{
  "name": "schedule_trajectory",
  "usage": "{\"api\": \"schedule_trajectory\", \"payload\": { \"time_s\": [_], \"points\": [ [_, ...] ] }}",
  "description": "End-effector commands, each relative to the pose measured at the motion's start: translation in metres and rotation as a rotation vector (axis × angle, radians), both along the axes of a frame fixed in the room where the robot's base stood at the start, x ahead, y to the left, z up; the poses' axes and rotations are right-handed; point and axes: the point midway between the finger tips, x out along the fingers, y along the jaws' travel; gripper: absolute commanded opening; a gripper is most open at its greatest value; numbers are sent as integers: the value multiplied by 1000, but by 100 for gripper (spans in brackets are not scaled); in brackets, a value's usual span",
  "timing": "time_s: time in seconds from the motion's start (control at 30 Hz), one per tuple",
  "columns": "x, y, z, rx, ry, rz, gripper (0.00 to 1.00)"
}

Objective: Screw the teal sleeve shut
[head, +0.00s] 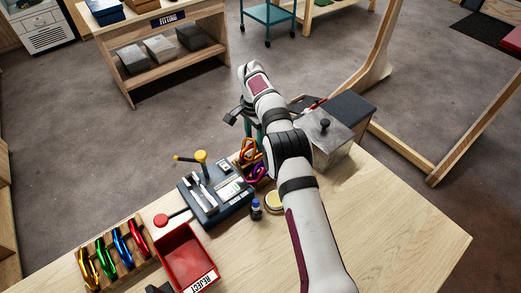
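My gripper (237,117) is a dark shape at the far end of my arm, beyond the back edge of the bench in the picture. The arm hides part of it, and I cannot tell whether its fingers are open or shut. A small teal part (249,129) shows just below it, partly behind the arm; I cannot tell whether it is the sleeve or whether the gripper touches it. An orange carabiner (247,148) and a purple carabiner (256,173) sit in a wooden holder left of the arm. No sleeve thread is visible.
A dark fixture with a yellow knob (201,156), a blue bottle (256,210), a round tin (274,203) and a red reject bin (185,258) stand left of my arm. Several coloured carabiners (122,250) lie in a rack. A metal box (325,134) stands right. The bench's right front (400,230) is clear.

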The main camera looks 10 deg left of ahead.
Motion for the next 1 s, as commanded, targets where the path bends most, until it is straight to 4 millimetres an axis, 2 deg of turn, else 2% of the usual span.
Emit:
{"api": "schedule_trajectory", "payload": {
  "time_s": [0.4, 0.73, 1.0],
  "points": [
    [0, 0, 16, 1, -2, 1, 55],
    [0, 0, 18, 0, -1, 1, 55],
    [-15, -15, 18, -1, -1, 0, 55]
  ]
}}
